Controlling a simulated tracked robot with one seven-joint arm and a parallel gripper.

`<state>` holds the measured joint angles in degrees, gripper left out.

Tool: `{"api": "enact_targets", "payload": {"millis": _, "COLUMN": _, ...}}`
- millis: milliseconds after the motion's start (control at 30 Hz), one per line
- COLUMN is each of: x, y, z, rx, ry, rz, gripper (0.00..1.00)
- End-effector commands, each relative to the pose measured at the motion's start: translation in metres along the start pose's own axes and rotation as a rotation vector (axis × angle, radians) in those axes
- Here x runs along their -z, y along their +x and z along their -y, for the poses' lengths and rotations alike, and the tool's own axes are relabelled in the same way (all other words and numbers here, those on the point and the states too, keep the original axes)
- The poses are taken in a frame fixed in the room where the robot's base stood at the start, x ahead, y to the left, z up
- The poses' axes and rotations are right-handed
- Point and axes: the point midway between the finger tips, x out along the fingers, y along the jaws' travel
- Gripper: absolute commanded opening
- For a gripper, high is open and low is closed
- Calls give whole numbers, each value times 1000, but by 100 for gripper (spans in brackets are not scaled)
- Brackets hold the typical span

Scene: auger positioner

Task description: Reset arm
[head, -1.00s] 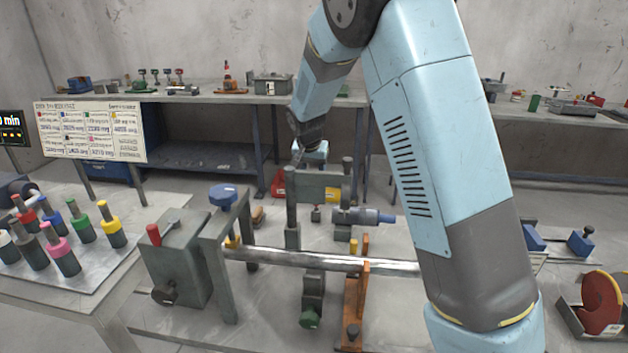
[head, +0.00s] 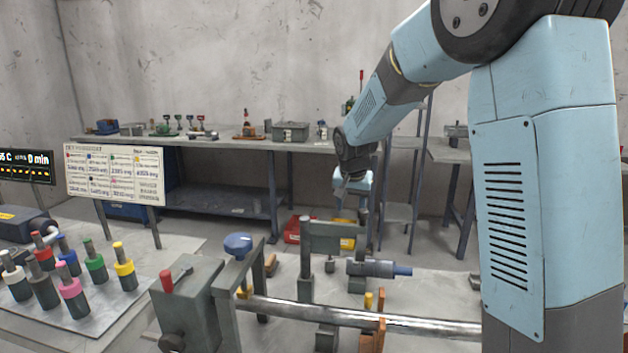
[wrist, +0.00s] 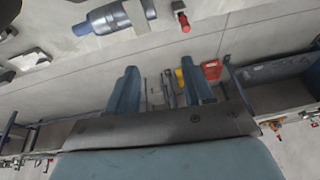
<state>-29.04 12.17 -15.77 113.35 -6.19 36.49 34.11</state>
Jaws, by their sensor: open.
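My gripper (wrist: 161,90) is open and empty, its two blue fingers apart in the wrist view. In the head view my arm reaches up and over, and the gripper hangs beyond the bench fixture, with its fingertips hard to make out. The fixture has a grey box (head: 187,303) with a red handle, a blue knob (head: 238,243) and a long steel shaft (head: 300,310) running right. A grey-blue cylinder (head: 378,268) lies behind the shaft; a similar cylinder (wrist: 105,19) shows at upper left in the wrist view.
Several colour-banded pegs (head: 95,260) stand on a plate at left. A printed board (head: 116,176) and a dark display (head: 26,167) stand behind them. A back table (head: 230,142) holds tools. Red (head: 296,229) and yellow (head: 347,243) items lie beyond the fixture.

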Motion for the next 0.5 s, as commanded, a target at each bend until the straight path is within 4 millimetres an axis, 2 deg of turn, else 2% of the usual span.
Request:
{"api": "enact_targets", "payload": {"millis": 33, "x": -3, "y": -16, "z": -13, "rx": 11, "ry": 1, "rz": -2, "gripper": 51}}
{"api": "enact_targets", "payload": {"millis": 100, "x": -9, "y": -34, "z": -28, "rx": 25, "ry": -7, "rz": -3, "gripper": 51}}
{"api": "enact_targets", "payload": {"millis": 267, "x": -28, "y": -73, "z": -61, "rx": 51, "ry": -28, "rz": -6, "gripper": 51}}
{"api": "enact_targets", "payload": {"millis": 500, "x": -64, "y": -123, "z": -105, "rx": 81, "ry": -68, "rz": -22, "gripper": 51}}
